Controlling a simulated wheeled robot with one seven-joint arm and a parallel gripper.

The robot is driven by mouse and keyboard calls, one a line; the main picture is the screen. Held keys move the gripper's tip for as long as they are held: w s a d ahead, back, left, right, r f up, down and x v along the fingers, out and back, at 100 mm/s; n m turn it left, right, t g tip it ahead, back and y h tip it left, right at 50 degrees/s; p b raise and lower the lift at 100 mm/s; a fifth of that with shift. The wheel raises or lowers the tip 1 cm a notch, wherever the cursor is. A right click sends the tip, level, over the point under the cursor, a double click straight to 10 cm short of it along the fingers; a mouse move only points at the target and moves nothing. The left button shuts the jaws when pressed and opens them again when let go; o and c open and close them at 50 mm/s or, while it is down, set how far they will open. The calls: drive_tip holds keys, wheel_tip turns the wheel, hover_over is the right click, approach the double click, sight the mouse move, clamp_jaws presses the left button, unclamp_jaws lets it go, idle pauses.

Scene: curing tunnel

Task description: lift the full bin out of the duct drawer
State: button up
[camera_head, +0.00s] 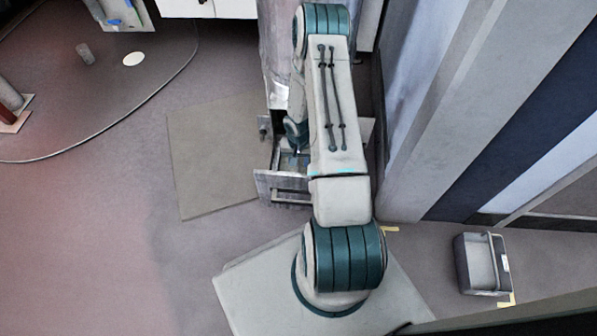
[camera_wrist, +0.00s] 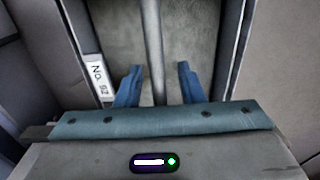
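The duct drawer (camera_head: 283,183) stands pulled open at the foot of the duct in the head view, largely covered by my arm. In the wrist view a grey bin (camera_wrist: 84,40) lies below my gripper, with a pale label on its left side and a grey, rough-looking mass inside. Its bar handle (camera_wrist: 152,35) runs lengthwise across the middle. My gripper (camera_wrist: 158,72) is open, its two blue fingers apart with the handle line between them. Whether the fingers are level with the handle or above it, I cannot tell. The head view hides the fingers.
A second grey bin (camera_head: 478,265) with a handle stands on the floor at the right, near yellow corner marks. A flat tan mat (camera_head: 215,155) lies left of the drawer. A striped wall rises close on the right. The floor at the left is mostly free.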

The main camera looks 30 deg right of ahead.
clamp_jaws()
idle(1.3)
